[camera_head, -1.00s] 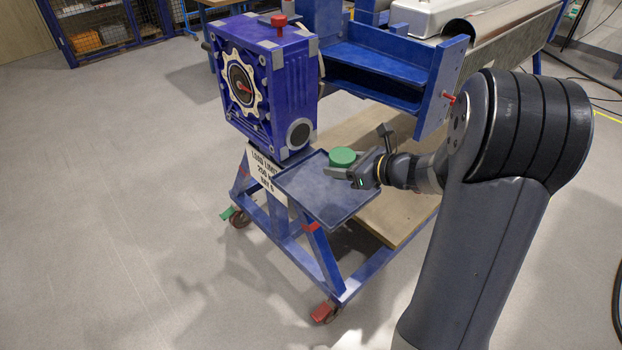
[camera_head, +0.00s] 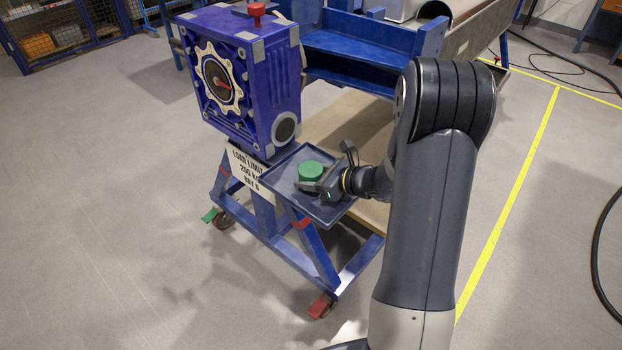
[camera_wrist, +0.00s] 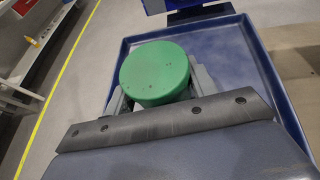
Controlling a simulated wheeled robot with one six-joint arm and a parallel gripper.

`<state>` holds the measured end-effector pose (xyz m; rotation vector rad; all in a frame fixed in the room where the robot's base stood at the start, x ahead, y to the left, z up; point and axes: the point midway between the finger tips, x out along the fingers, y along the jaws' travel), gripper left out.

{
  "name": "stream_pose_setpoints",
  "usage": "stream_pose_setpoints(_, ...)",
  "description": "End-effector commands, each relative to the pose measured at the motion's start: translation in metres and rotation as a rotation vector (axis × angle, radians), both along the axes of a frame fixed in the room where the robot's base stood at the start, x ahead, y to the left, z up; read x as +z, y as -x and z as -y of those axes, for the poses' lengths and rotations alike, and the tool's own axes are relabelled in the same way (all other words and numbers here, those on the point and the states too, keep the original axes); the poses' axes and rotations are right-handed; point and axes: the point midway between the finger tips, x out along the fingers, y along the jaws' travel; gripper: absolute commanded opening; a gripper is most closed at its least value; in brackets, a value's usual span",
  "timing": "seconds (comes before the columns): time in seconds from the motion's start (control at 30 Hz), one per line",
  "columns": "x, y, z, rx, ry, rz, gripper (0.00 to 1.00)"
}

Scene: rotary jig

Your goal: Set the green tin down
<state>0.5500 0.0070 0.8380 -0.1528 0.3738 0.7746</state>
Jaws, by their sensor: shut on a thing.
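The green tin (camera_head: 311,170) is a short round tin with a flat top. My gripper (camera_head: 311,185) is shut on it, with a finger on either side. In the wrist view the tin (camera_wrist: 155,72) sits between the grey fingers, upright, over the blue tray (camera_wrist: 228,48). In the head view the tray (camera_head: 284,165) is fixed to the blue wheeled stand, and the tin is over its middle. The tin's underside is hidden, so I cannot tell whether it touches the tray floor.
A blue-purple gearbox block (camera_head: 257,95) stands on the stand right behind the tray. A load limit sign (camera_head: 244,172) hangs below it. The tray has a raised rim. Blue shelving (camera_head: 365,55) stands behind. Bare tray floor lies around the tin.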

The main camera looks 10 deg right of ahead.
Motion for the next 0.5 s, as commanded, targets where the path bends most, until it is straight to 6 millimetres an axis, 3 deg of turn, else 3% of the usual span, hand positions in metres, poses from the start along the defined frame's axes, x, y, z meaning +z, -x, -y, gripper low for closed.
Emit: stream_pose_setpoints(0.5,-0.012,-0.0002,-0.0001,0.001,0.001,0.003,0.17)
